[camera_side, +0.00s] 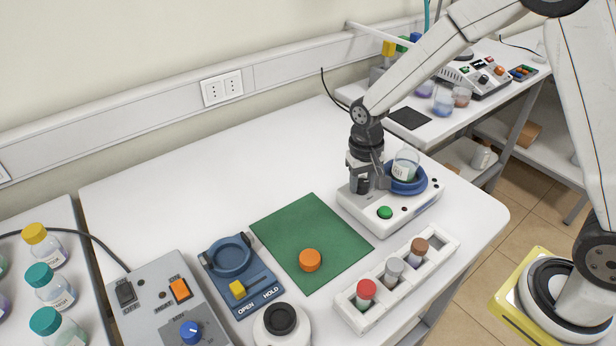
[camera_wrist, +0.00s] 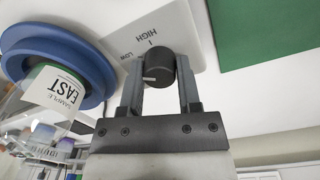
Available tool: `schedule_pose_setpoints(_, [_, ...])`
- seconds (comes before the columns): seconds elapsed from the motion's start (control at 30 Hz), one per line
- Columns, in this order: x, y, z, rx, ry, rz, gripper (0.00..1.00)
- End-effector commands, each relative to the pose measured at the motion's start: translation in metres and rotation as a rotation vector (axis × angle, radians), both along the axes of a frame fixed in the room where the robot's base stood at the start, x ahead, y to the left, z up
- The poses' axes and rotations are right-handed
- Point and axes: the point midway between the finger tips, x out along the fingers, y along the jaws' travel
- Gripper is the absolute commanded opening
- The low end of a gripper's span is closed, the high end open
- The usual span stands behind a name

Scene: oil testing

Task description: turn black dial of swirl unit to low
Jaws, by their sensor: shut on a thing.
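The swirl unit (camera_side: 412,212) is a white box with a blue round holder (camera_side: 422,186) and a green button (camera_side: 384,212). A clear beaker (camera_side: 405,163) stands in the holder; its label reads SAMPLE EAST in the wrist view. The black dial (camera_wrist: 158,62) sits on the white panel, with LOW and HIGH printed beside it. A white mark on the dial points left in the wrist view; I cannot tell its exact setting. My gripper (camera_wrist: 160,88) is shut on the dial, one finger on each side. In the side view my gripper (camera_side: 371,182) mostly hides the dial.
A green mat (camera_side: 300,225) with an orange cap (camera_side: 310,260) lies left of the unit. A white rack (camera_side: 412,275) with several capped vials stands in front. The beaker is close beside my gripper. The table behind the mat is clear.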

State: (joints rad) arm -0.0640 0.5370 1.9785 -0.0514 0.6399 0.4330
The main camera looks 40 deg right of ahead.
Motion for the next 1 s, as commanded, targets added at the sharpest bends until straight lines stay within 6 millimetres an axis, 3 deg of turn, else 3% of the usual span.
schedule_pose_setpoints(0.3, [0.001, 0.0, 0.001, -0.001, -0.002, -0.001, 0.0])
schedule_pose_setpoints(0.33, [0.001, 0.0, 0.001, -0.001, -0.002, -0.001, 0.46])
schedule_pose_setpoints(0.43, [0.001, 0.0, 0.001, 0.0, -0.001, -0.001, 0.78])
schedule_pose_setpoints(0.8, [0.0, 0.0, 0.001, 0.0, -0.001, 0.0, 0.78])
schedule_pose_setpoints(1.0, [0.001, 0.0, 0.011, 0.0, -0.003, 0.0, 0.78])
